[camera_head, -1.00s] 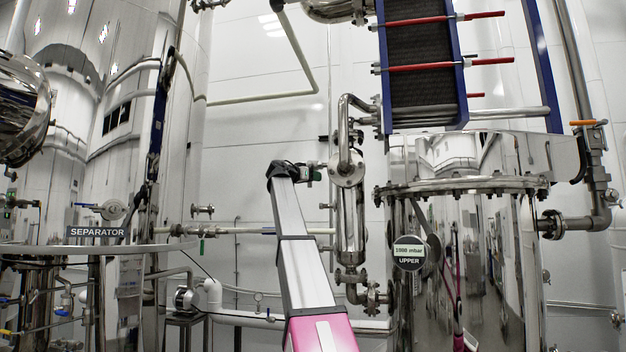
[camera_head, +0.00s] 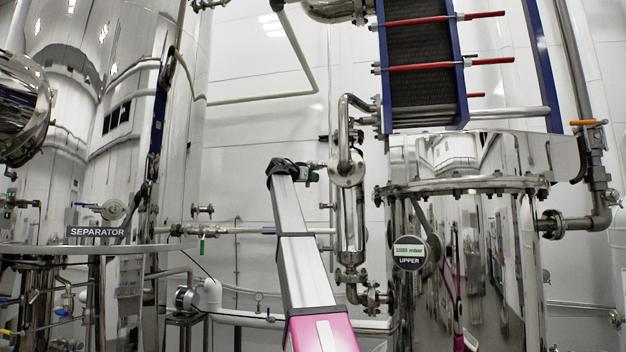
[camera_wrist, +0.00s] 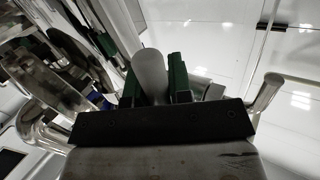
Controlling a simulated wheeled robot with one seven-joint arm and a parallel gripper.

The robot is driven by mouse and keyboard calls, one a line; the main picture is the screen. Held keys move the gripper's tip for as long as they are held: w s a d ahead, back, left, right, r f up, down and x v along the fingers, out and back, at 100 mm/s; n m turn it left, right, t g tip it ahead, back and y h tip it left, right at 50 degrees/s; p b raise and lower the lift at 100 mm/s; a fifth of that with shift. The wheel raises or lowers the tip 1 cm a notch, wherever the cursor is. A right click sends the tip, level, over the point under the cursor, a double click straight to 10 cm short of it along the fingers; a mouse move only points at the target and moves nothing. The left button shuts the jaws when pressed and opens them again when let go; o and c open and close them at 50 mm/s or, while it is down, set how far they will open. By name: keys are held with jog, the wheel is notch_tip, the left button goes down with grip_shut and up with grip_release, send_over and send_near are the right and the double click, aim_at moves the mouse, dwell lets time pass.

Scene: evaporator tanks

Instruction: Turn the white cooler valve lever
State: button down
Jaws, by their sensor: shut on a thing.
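My gripper (camera_wrist: 153,82) shows in the wrist view with its two green fingers on either side of a pale, rounded lever end (camera_wrist: 149,70), shut on it. This looks like the white cooler valve lever; its far end and the valve body are not clearly visible. In the head view my gripper (camera_head: 313,176) is small, at the top of my arm, just left of the upright steel pipe assembly (camera_head: 347,210). The lever cannot be made out there.
The steel tank marked UPPER (camera_head: 470,260) stands right of the pipe assembly. A dark cooler block with a blue frame (camera_head: 421,65) is above it. The SEPARATOR sign (camera_head: 97,232) is at left. A white wall (camera_head: 260,140) lies behind my arm.

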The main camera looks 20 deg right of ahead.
jog(key=shift+w+a+r+m+y, duration=0.1)
jog(key=shift+w+a+m+y, duration=0.35)
jog(key=shift+m+y, duration=0.3)
jog(key=shift+w+a+r+m+y, duration=0.1)
jog(key=shift+w+a+m+y, duration=0.1)
jog(key=shift+a+m+y, duration=0.55)
jog(key=shift+d, duration=0.2)
jog(key=c, duration=1)
grip_release()
jog(key=shift+c, duration=0.2)
jog(key=v, duration=1)
jog(key=shift+a, duration=0.35)
jog(key=shift+s, duration=0.1)
